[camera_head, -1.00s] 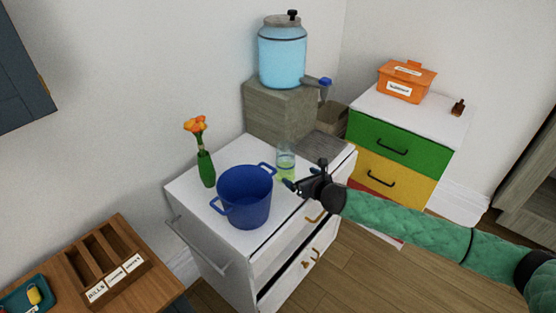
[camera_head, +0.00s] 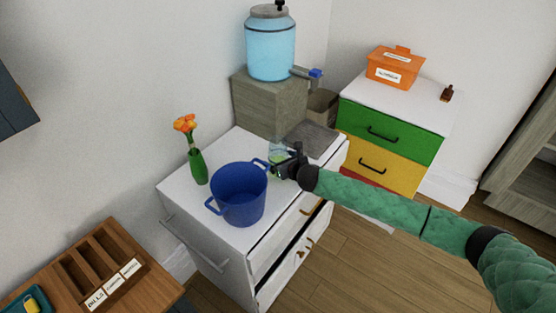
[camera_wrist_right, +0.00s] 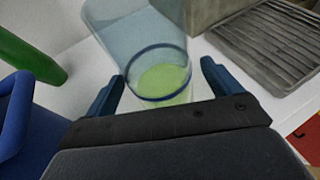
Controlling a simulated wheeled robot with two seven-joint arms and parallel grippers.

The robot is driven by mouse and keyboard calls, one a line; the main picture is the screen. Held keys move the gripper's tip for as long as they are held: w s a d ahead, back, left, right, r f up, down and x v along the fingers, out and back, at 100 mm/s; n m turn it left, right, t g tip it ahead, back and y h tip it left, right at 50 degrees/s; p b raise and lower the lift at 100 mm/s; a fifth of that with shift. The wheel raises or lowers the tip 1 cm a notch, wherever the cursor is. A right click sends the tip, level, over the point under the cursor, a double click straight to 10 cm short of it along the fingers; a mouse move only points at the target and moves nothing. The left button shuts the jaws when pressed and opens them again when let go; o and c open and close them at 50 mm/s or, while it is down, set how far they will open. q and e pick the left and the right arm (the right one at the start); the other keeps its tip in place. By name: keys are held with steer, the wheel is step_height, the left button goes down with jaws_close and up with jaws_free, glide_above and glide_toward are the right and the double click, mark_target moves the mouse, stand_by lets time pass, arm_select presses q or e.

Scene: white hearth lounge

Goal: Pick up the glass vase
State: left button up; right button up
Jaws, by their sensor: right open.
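The glass vase (camera_head: 277,148) is clear, with a green lower part, and stands on the white cabinet top (camera_head: 228,146) behind the blue pot. In the right wrist view the vase (camera_wrist_right: 150,40) has a dark blue band above its green part. My right gripper (camera_head: 278,168) is open at the vase, low on its near side. In the right wrist view its two blue fingers (camera_wrist_right: 160,86) stand apart on either side of the vase's lower part. The fingers partly hide the vase in the head view. My left gripper is not in view.
A blue pot (camera_head: 238,194) stands close left of my gripper. A green vase with orange flowers (camera_head: 198,166) is behind it. A grey block (camera_head: 270,102) bearing a blue water dispenser (camera_head: 270,50) and a ridged grey tray (camera_head: 313,138) are behind and right.

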steer(key=shift+x, duration=1)
steer(key=c, duration=1.2)
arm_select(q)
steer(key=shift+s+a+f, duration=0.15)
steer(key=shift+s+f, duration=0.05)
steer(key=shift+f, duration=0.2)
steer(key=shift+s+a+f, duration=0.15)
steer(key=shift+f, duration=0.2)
arm_select(e)
steer(key=shift+r, duration=0.1)
steer(key=shift+c, duration=1.3)
